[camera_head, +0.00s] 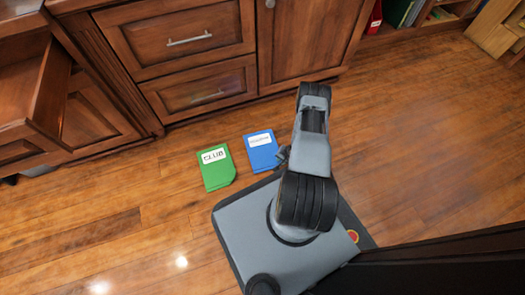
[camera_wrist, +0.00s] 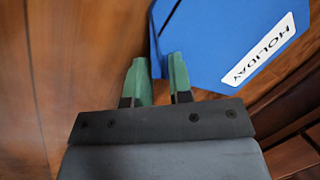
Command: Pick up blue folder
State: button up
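The blue folder (camera_head: 262,155) lies on the wood floor in front of the cabinet, with a white label at its far end. In the wrist view the blue folder (camera_wrist: 215,45) fills the upper right, and its label reads HOLIDAY. My gripper (camera_wrist: 158,68) has green fingertips with a gap between them. A blue edge of the folder shows in or behind this gap; I cannot tell whether the fingers touch it. In the head view my gripper (camera_head: 283,154) is beside the folder's right edge, mostly hidden by my arm.
A green folder (camera_head: 217,169) labelled CLUB lies to the left of the blue one. A wood cabinet (camera_head: 185,55) with drawers stands behind them, and an open drawer (camera_head: 35,85) juts out at the left. Floor (camera_head: 430,150) is clear at the right.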

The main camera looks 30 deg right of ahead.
grip_shut()
